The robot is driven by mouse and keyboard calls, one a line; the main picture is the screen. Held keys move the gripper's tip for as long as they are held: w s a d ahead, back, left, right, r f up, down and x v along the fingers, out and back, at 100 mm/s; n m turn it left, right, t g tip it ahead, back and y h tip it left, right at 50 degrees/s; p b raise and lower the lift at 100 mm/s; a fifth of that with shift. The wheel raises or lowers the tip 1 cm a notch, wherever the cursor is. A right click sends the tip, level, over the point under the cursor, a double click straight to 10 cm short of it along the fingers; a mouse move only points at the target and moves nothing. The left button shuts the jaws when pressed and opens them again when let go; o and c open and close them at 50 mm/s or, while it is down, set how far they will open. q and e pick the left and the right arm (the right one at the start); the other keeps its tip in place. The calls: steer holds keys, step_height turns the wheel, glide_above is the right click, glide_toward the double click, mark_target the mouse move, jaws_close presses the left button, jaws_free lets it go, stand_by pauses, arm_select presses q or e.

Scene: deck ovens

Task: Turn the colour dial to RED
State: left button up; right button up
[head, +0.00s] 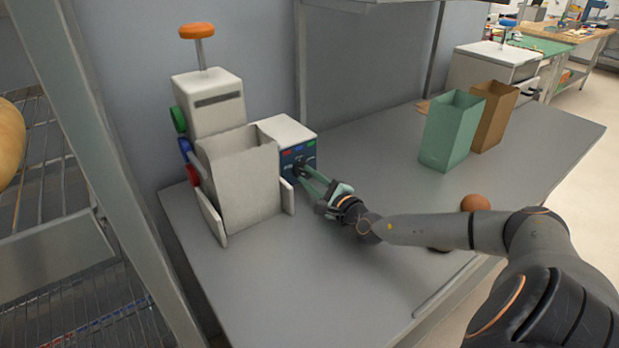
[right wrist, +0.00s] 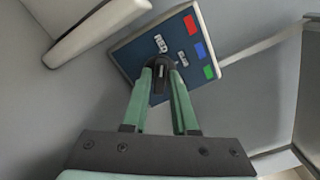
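A dark colour dial (right wrist: 161,76) sits on the blue front panel (right wrist: 138,52) of a small white box (head: 285,131). The panel carries a red patch (right wrist: 190,24), a blue patch (right wrist: 200,50) and a green patch (right wrist: 209,72), with small white lettering beside them. My right gripper (head: 302,172) reaches the panel from the right. In the right wrist view its green fingers (right wrist: 161,72) stand on either side of the dial and close on it. The fingers partly cover the dial, so I cannot tell which colour it points to. My left gripper is not in view.
An open pale bin (head: 240,185) stands left of the panel, before a tower (head: 208,105) with an orange knob on top. A green bag (head: 450,130) and a brown bag (head: 494,115) stand at the back right. A brown ball (head: 475,202) is near my forearm.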

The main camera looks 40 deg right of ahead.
steer(key=o, duration=0.3)
steer(key=s, duration=0.4)
steer(key=s+a, duration=0.1)
steer(key=s, duration=0.3)
steer(key=s+p, duration=0.1)
steer(key=s, duration=0.3)
steer(key=shift+s+a, duration=0.1)
steer(key=shift+a, duration=0.05)
steer(key=shift+s, duration=0.1)
stand_by(0.3)
